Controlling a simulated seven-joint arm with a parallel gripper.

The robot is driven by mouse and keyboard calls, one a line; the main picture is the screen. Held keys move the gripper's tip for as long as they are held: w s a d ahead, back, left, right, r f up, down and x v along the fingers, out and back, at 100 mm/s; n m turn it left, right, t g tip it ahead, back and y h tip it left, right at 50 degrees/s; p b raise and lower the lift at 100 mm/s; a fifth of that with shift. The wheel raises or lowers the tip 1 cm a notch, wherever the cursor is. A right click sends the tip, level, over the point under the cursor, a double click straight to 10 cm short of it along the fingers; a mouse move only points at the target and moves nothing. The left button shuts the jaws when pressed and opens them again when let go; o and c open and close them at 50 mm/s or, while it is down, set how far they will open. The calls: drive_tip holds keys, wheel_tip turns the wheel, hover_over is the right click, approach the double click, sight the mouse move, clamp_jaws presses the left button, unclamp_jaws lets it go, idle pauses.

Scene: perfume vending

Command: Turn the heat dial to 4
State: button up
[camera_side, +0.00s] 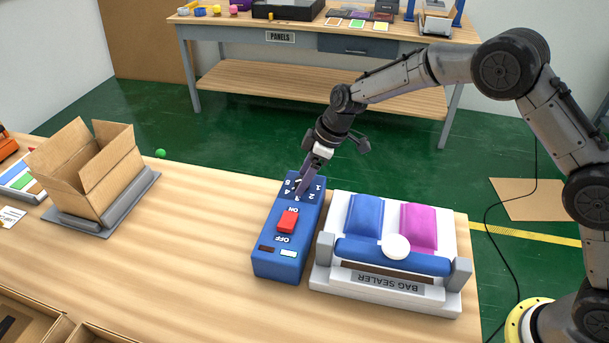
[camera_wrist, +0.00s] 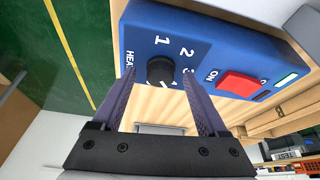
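The heat dial (camera_wrist: 160,70) is a round black knob on the blue control box (camera_side: 268,240), with white numbers around it. In the wrist view 1, 2 and 3 can be read; a white mark at the knob's lower edge is partly cut off, and I cannot tell the setting. My gripper (camera_wrist: 159,73) is open, its two fingers on either side of the dial with a visible gap to each. In the side view my gripper (camera_side: 300,190) is tilted down over the box's far end and hides the dial.
A red ON/OFF switch (camera_side: 288,221) sits nearer on the same box. The white bag sealer (camera_side: 325,276), with blue and pink pouches, stands close on the right. An open cardboard box (camera_side: 75,178) stands at left; the tabletop between is clear.

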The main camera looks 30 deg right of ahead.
drive_tip(key=v, duration=1.4)
drive_tip(key=s+d+r+m+t, duration=0.1)
drive_tip(key=s+d+r+t, duration=0.15)
drive_tip(key=s+r, duration=0.5)
drive_tip(key=s+d+r+m+t, duration=0.1)
drive_tip(key=s+d+r, duration=0.3)
drive_tip(key=s+r, duration=0.3)
drive_tip(key=s+d+f+m+h, duration=0.1)
drive_tip(key=s+d+f+m, duration=0.1)
drive_tip(key=s, duration=0.5)
drive_tip(key=s+d+f+m+h, duration=0.1)
drive_tip(key=s+d+f+m, duration=0.1)
drive_tip(key=s, duration=0.5)
drive_tip(key=s+d+f+m+h, duration=0.1)
drive_tip(key=s+d+f+m, duration=0.1)
drive_tip(key=s+f+m, duration=0.2)
drive_tip(key=s+f, duration=0.1)
drive_tip(key=s, duration=0.2)
drive_tip(key=shift+d+f+m+g+h, duration=0.2)
drive_tip(key=shift+d+m+g+h, duration=0.1)
drive_tip(key=shift+d+g, duration=0.05)
